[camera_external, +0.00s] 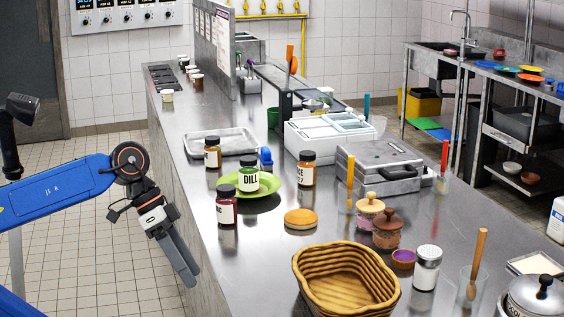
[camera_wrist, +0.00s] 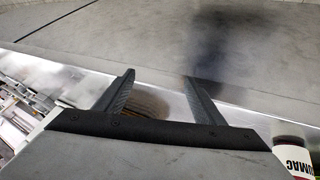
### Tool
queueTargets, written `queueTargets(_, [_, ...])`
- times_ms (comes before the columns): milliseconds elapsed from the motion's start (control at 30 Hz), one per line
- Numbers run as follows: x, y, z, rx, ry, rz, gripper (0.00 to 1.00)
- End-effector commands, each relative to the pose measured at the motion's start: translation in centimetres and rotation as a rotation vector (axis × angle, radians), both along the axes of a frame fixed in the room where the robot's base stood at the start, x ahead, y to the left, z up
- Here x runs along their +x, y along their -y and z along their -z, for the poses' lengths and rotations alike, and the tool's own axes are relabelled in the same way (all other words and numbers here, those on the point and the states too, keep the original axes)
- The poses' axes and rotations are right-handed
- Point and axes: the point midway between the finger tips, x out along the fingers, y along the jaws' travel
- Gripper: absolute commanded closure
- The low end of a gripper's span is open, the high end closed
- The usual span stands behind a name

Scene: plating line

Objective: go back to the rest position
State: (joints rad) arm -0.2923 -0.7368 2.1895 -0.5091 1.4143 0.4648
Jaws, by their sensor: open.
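My gripper (camera_external: 184,268) hangs at the left of the picture in the external view, pointing down and slightly right. It is beside the near left edge of the steel counter (camera_external: 215,285), apart from the things on it. In the wrist view my gripper (camera_wrist: 158,78) shows two dark fingers spread apart with nothing held between them. A blurred brown thing shows behind the left finger; I cannot tell what it is. A jar labelled SUMAC (camera_wrist: 296,157) shows at the lower right of the wrist view.
Nearest on the counter are a dark-lidded jar (camera_external: 227,206), a green plate (camera_external: 262,190) bearing a DILL jar (camera_external: 248,178), a bun (camera_external: 300,219) and a wicker basket (camera_external: 345,285). A metal tray (camera_external: 220,142) lies farther back. The tiled floor (camera_external: 75,260) left of the counter is clear.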

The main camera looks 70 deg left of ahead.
Motion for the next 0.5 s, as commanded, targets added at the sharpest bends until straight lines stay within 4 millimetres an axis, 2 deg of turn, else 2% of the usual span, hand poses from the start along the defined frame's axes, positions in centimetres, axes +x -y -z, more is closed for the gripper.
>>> queueTargets(133, [-1.8,1.1,3.5,-0.010,-0.005,-0.026,0.37])
queueTargets(233, [-2.3,0.8,6.5,0.011,-0.022,-0.064,0.37])
queueTargets(500, [-1.6,-2.7,13.8,0.166,-0.061,-0.174,0.37])
